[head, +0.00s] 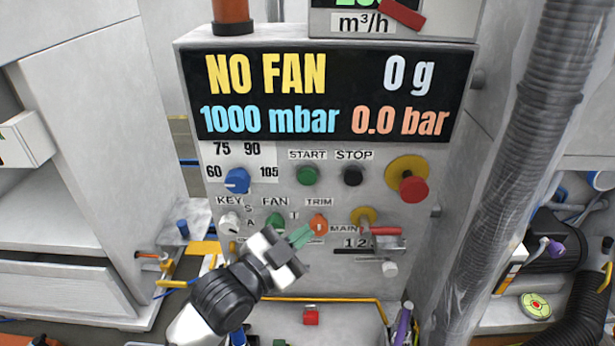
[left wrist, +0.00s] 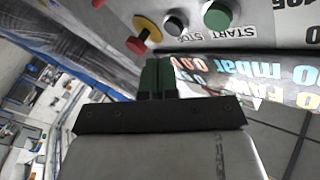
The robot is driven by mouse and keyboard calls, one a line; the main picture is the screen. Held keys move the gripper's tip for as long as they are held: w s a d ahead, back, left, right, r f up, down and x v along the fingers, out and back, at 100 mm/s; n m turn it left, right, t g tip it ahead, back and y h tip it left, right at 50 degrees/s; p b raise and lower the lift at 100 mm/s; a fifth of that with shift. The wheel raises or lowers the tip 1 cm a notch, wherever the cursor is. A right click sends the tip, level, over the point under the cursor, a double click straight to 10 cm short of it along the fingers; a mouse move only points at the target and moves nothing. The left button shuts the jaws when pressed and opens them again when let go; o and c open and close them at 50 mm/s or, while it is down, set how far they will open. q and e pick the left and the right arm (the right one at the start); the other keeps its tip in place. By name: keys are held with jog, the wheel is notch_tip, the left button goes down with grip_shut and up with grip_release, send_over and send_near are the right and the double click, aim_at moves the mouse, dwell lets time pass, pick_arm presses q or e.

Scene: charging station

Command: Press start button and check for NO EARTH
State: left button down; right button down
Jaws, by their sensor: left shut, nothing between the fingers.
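The green START button (head: 306,175) is on the grey control panel (head: 375,265), left of the black STOP button (head: 352,176). The display (head: 325,95) reads NO FAN, 0 g, 1000 mbar and 0.0 bar; no NO EARTH text shows. My left gripper (head: 301,237) is shut and empty, below the START button near the orange TRIM knob (head: 318,224). In the left wrist view its green fingers (left wrist: 158,78) are together, and the green START button (left wrist: 218,16) and black STOP button (left wrist: 175,20) appear beyond them. My right gripper is not in view.
A red mushroom button (head: 412,188) on a yellow base is right of STOP. A blue knob (head: 237,180) and a white KEY knob (head: 229,223) are at left. A red lever (head: 385,231) sits below. A ribbed grey hose (head: 530,150) runs down the right side.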

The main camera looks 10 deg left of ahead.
aim_at(308, 176)
pick_arm(q)
jog(key=shift+m+h, duration=0.8)
jog(key=r, duration=0.2)
jog(key=s+r, duration=0.1)
jog(key=r, duration=0.1)
jog(key=shift+d, duration=0.4)
jog(key=shift+w, duration=0.15)
jog(key=w+a+b, duration=0.1)
jog(key=w+b, duration=0.1)
jog(key=w, duration=0.6)
jog(key=shift+w+a, duration=0.25)
jog(key=shift+a, duration=0.15)
dwell(0.6)
jog(key=shift+w, duration=0.4)
